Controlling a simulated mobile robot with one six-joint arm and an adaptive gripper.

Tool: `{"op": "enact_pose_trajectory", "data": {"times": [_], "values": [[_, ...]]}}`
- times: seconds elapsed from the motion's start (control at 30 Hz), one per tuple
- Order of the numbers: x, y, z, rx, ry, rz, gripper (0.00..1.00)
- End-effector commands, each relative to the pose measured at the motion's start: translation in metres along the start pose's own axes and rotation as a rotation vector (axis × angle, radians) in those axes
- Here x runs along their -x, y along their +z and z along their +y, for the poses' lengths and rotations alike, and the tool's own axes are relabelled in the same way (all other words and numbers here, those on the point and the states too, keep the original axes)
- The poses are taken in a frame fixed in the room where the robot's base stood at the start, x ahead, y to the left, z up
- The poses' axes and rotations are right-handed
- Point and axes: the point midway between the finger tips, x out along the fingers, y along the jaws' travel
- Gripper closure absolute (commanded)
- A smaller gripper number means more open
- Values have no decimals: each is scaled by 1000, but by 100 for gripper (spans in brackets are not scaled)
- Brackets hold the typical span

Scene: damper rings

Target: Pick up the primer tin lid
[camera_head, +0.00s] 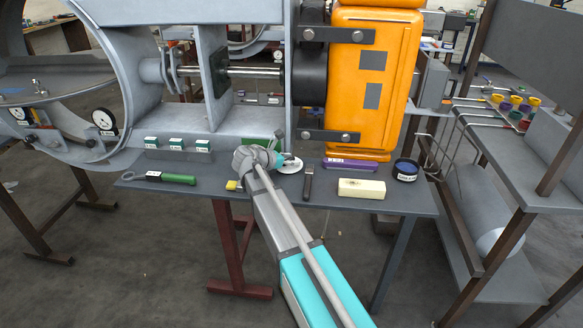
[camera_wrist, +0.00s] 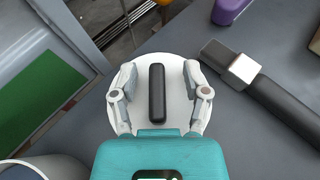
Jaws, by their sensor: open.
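The primer tin lid (camera_wrist: 176,72) looks to be the white disc with a black bar handle (camera_wrist: 157,92) across its middle. It lies flat on the grey bench, and its edge shows white in the head view (camera_head: 291,168). My gripper (camera_wrist: 160,74) is open above the lid, with one finger on each side of the black handle and a gap to it on both sides. The handle stands free between the fingers. My gripper body hides the near part of the lid. In the head view my gripper (camera_head: 287,161) covers much of it.
A black-handled tool with a metal end (camera_wrist: 262,88) lies close right of the lid. On the bench (camera_head: 220,178) are a purple object (camera_head: 349,164), a cream block (camera_head: 361,188), a dark open tin with blue contents (camera_head: 405,170) and a green-handled tool (camera_head: 178,179). An orange machine (camera_head: 372,110) stands behind.

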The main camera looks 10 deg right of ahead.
Motion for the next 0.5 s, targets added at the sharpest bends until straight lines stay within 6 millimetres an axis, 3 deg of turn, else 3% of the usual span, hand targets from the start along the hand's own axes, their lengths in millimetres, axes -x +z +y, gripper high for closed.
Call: {"op": "enact_pose_trajectory", "data": {"times": [0.5], "values": [[0,0,0,0,-1,0,42]]}}
